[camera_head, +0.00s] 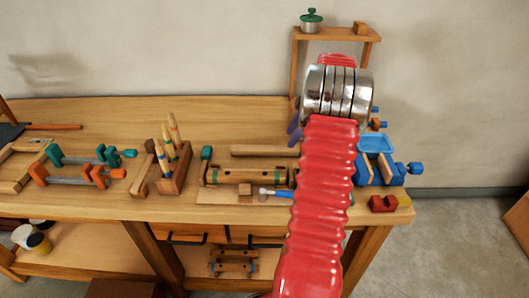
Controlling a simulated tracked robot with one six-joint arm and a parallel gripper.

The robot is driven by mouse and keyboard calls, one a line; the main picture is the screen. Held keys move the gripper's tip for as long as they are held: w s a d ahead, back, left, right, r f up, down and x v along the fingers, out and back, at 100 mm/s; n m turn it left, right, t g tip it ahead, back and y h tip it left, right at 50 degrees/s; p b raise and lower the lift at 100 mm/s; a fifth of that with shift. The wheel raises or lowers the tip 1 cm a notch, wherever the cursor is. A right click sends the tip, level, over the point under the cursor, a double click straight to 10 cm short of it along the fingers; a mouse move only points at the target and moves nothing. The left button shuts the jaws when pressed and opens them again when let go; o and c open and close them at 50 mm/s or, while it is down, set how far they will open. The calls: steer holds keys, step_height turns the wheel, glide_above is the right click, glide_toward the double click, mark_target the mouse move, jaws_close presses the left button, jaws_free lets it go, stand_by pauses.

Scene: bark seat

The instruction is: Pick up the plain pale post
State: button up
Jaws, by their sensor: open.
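A plain pale wooden bar (262,151) lies flat at the back of the workbench; its right end meets my red arm in the picture. It may be the post, but I cannot tell for sure. A wooden block (174,180) to its left holds several upright sticks (173,130) with coloured bands. My red ribbed arm rises through the right of centre, over the bench, with metal rings near its top. My gripper's fingers are hidden beyond the arm, and part of the bench behind it is covered.
On the workbench (230,112), orange and teal clamps (80,175) lie left. A banded wooden piece (245,176) and a blue-tipped tool (270,192) lie in the middle. A blue vise (375,165) and red block (383,203) are right. A wooden shelf (298,70) stands behind.

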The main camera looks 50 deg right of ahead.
mark_target(285, 147)
steer(key=shift+w+a+f, duration=0.15)
steer(key=shift+w+f, duration=0.05)
steer(key=shift+f, duration=0.35)
steer(key=shift+f, duration=0.1)
steer(key=shift+x, duration=2.55)
steer(key=shift+c, duration=0.5)
jaws_close()
step_height(285, 147, up, 18)
